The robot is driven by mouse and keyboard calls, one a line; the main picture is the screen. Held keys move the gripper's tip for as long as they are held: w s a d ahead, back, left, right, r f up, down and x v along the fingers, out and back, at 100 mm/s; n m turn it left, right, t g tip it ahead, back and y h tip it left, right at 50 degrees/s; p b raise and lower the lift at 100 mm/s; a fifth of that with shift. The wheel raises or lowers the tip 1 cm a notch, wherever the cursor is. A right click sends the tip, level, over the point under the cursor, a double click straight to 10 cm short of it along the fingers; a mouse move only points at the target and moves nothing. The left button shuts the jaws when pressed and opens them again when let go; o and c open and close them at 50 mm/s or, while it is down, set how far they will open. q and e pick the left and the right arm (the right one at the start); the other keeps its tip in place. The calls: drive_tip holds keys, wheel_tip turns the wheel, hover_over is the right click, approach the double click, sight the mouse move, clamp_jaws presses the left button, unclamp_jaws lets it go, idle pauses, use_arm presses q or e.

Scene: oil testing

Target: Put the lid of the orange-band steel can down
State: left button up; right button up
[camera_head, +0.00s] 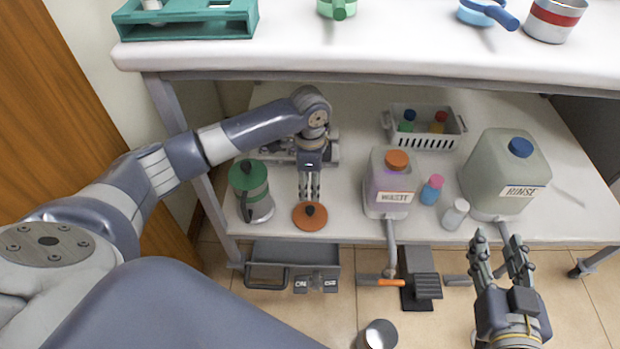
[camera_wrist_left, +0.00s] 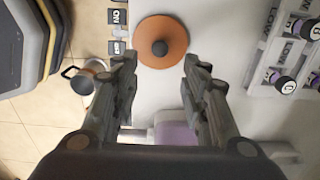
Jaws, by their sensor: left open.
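The orange lid (camera_head: 310,216) with a dark knob lies flat on the lower shelf near its front edge. It also shows in the left wrist view (camera_wrist_left: 175,57), just beyond my fingertips. My left gripper (camera_head: 309,198) is open, with its fingers (camera_wrist_left: 157,65) apart and nothing between them. It is close to the lid, but I cannot tell the exact height gap. My right gripper (camera_head: 499,240) is open and empty at the lower right.
A green-banded can (camera_head: 257,196) with a green lid stands left of the orange lid. The WASTE jug (camera_head: 389,185), small bottles (camera_head: 432,189), a white basket (camera_head: 432,142) and the RINSE jug (camera_head: 505,170) stand to the right. The upper worktop (camera_head: 370,58) overhangs the back. A pedal (camera_head: 420,285) is on the floor.

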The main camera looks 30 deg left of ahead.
use_arm(q)
drive_tip(key=s+d+n+t+h, duration=0.1)
drive_tip(key=s+d+t+h, duration=0.15)
drive_tip(key=d, duration=0.75)
drive_tip(key=s+d+n+t+h, duration=0.1)
drive_tip(key=d+t+h, duration=0.25)
drive_tip(key=d, duration=0.65)
drive_tip(key=s+a+r+n+t+y, duration=0.1)
drive_tip(key=s+a+r+n+t, duration=0.1)
drive_tip(key=a+r+n+t, duration=0.2)
drive_tip(key=s+a+r+n+t+y, duration=0.1)
drive_tip(key=a+r+n+t, duration=0.3)
drive_tip(key=r, duration=0.5)
drive_tip(key=shift+s+a+r+t+y, duration=0.3)
drive_tip(key=shift+s+a+t+y, duration=0.1)
drive_tip(key=shift+s+a, duration=0.3)
drive_tip(key=shift+d, duration=0.1)
